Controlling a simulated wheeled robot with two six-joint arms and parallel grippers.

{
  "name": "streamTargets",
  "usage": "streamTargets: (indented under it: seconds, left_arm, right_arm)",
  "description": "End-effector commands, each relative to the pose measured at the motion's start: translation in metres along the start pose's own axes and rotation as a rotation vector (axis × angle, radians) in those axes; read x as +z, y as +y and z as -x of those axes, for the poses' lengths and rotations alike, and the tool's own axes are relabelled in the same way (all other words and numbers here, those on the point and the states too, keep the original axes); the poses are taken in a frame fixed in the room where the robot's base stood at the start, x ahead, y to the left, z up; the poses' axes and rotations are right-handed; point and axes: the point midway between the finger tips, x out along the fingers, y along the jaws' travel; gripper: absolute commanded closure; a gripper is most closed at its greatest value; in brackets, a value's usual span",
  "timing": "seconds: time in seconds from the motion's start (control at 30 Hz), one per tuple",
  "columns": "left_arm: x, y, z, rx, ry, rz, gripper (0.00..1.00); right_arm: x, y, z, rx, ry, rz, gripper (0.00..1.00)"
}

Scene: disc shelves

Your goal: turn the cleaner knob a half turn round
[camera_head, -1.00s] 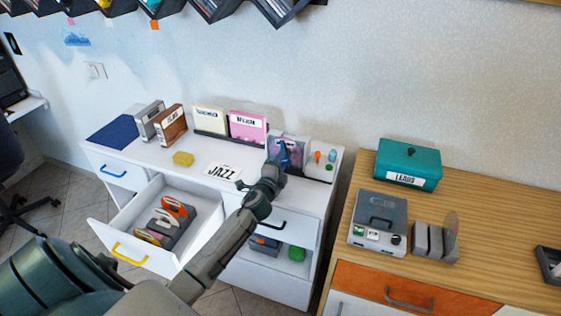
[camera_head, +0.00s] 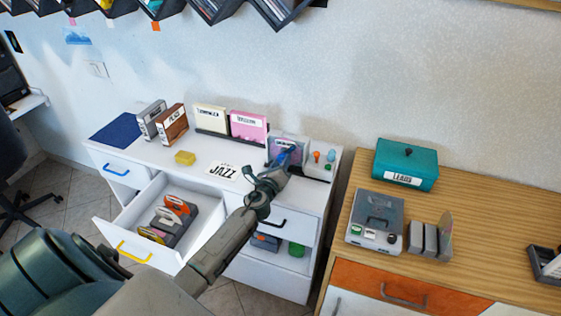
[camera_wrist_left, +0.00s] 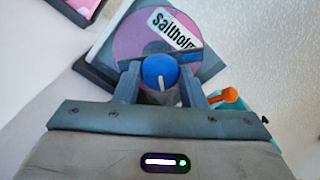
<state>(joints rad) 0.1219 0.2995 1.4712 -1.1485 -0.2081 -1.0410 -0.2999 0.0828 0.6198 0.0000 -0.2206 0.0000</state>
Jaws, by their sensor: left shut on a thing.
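The disc cleaner (camera_head: 274,148) stands at the right end of the white desk, with a pinkish-purple disc (camera_wrist_left: 130,38) labelled "saltholm" in it. Its round blue knob (camera_wrist_left: 153,68) sits in front of the disc in the left wrist view. A white mark on the knob points down in that picture. My left gripper (camera_wrist_left: 161,78) is shut on the knob, with one finger on each side. In the head view, my left gripper (camera_head: 284,160) hides much of the cleaner's front. My right gripper is not in view.
A small white unit (camera_head: 319,169) with orange, blue and green knobs stands close right of the cleaner; its orange knob (camera_wrist_left: 230,95) is near a finger. A pink box (camera_head: 248,127) stands left. An open drawer (camera_head: 125,232) juts out below. A wooden cabinet (camera_head: 480,232) stands right.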

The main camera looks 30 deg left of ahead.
Motion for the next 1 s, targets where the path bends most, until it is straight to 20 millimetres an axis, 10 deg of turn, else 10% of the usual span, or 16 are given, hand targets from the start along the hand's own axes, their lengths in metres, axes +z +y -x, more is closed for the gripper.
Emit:
streamTargets:
  seconds: [1.0]
  left_arm:
    - [-0.001,0.001,0.001,0.001,0.004,-0.846,0.86]
  right_arm:
    - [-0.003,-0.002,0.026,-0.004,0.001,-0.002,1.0]
